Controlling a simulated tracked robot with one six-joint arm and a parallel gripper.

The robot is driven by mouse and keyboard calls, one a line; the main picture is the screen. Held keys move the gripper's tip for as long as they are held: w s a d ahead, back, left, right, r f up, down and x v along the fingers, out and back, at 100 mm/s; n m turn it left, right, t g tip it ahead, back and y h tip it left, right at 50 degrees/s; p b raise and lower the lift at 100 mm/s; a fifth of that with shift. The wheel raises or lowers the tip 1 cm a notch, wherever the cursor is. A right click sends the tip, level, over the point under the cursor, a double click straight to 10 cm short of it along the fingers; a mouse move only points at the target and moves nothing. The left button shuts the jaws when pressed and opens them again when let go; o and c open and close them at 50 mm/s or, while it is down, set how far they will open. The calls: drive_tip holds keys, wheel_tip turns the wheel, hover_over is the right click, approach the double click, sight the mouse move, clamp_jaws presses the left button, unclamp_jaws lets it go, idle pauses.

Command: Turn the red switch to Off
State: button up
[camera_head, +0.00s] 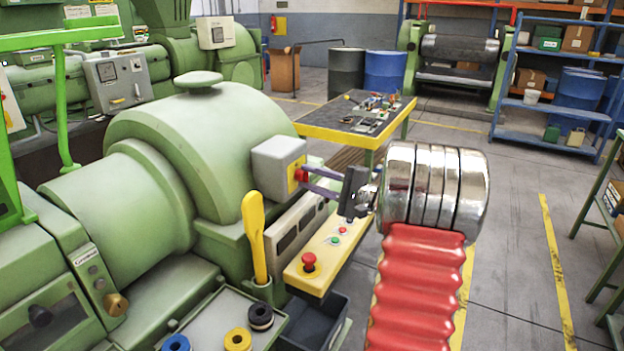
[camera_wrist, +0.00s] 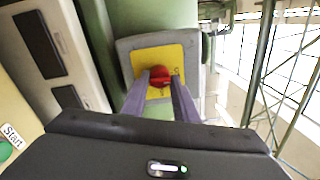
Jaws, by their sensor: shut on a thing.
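The red switch (camera_wrist: 160,75) sits on a yellow plate (camera_wrist: 172,56) on the face of a grey box (camera_head: 278,165), which is mounted on the green extruder (camera_head: 195,140). My gripper (camera_head: 303,180) reaches the box from the right in the head view. In the wrist view my gripper (camera_wrist: 160,80) has its two purple-grey fingers on either side of the red switch, shut on it. The fingers hide part of the switch, and the marks on the plate are too small to read.
A yellow panel (camera_head: 322,255) with red and green buttons lies below the box. A yellow lever (camera_head: 254,235) stands to its left. A yellow-edged table (camera_head: 390,130) with small parts is behind. Floor to the right (camera_head: 510,230) is clear.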

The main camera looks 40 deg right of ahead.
drive_tip(key=shift+a+f+n, duration=0.1)
drive_tip(key=shift+f+n, duration=0.25)
drive_tip(key=shift+n, duration=0.15)
drive_tip(key=o, duration=0.7)
drive_tip(key=shift+c, duration=0.2)
drive_tip(key=o, duration=0.4)
drive_tip(key=shift+r, duration=0.2)
drive_tip(key=shift+c, duration=0.2)
drive_tip(key=shift+s, duration=0.1)
drive_tip(key=v, duration=1.3)
drive_tip(key=shift+s+d, duration=0.25)
drive_tip(key=shift+s, duration=0.05)
